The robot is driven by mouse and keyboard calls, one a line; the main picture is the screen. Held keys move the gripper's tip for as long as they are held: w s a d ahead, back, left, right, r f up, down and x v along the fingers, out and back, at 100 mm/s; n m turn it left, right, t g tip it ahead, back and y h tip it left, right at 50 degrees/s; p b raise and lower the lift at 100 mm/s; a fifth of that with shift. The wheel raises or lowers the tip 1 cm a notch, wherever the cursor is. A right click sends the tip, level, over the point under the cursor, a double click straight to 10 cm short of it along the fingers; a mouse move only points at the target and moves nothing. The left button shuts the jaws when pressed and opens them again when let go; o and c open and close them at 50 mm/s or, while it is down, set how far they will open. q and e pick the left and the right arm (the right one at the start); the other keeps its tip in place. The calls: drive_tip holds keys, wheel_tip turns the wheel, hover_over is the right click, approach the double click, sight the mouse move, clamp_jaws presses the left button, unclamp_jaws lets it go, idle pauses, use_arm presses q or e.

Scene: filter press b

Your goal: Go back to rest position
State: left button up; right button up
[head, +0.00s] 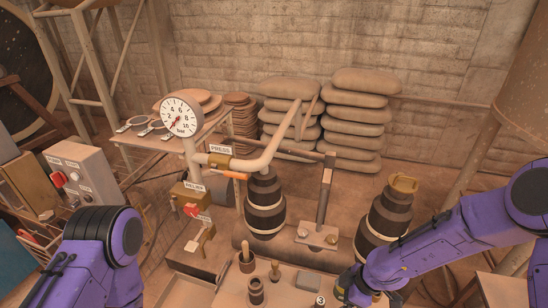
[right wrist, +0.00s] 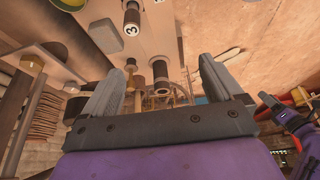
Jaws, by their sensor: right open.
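My right gripper (right wrist: 160,68) shows in the right wrist view with its two grey fingers spread wide and nothing held between them. Beyond the fingers are a dark cylindrical piece (right wrist: 160,72) and a small wooden-handled piece (right wrist: 131,65); I cannot tell how far away they are. In the head view my right arm reaches in from the right, its wrist low near the front table (head: 285,284); the fingers cannot be made out there. My left arm shows only as a purple link at the lower left, its gripper out of view.
Behind stand dark ringed weights (head: 264,208), a lever post (head: 323,200), a pressure gauge (head: 181,117) and stacked sacks (head: 357,118).

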drive_tip(key=d+f+m+t+h+b, duration=0.2)
drive_tip(key=d+f+m+t+h, duration=0.3)
drive_tip(key=m, duration=0.9)
use_arm(q)
wheel_tip(320, 180, down, 10)
drive_tip(key=b, duration=0.7)
drive_tip(key=shift+w+r, duration=0.25)
use_arm(e)
drive_tip(key=s+d+f+m+g+h, duration=0.1)
drive_tip(key=s+d+f+m, duration=0.1)
drive_tip(key=s+f, duration=0.2)
drive_tip(key=s+d+f+m+g+h, duration=0.1)
drive_tip(key=s+d+f+m, duration=0.1)
drive_tip(key=s, duration=0.8)
drive_tip(key=s+d+f+m+g, duration=0.1)
drive_tip(key=s+d+f+m, duration=0.2)
drive_tip(key=s+f, duration=0.4)
drive_tip(key=shift+s+d+h, duration=0.15)
drive_tip(key=shift+s+h, duration=0.25)
drive_tip(key=shift+s, duration=0.2)
